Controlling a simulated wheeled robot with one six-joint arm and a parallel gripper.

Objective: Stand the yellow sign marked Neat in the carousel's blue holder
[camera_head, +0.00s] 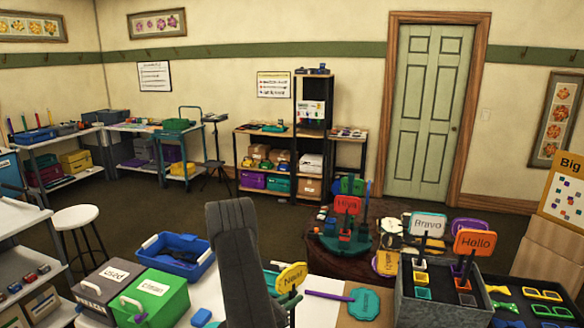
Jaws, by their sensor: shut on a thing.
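The yellow sign marked Neat (292,277) is just right of my dark arm, tilted, above the front table. My gripper (289,302) is mostly hidden behind my arm and is shut on the sign's lower part. The carousel (328,242) is a teal round base on a dark round table, beyond and to the right of the sign. A red sign marked Hiya (347,205) stands on it, with green signs behind. The blue holder is too small and covered to make out surely. The yellow sign is apart from the carousel.
A grey box (420,306) with signs marked Bravo (428,223) and Hello (474,243) stands at right. A teal sign (364,304) and purple stick (329,296) lie on the table. Green (152,292) and grey (104,277) boxes and a blue tray (178,265) are at left.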

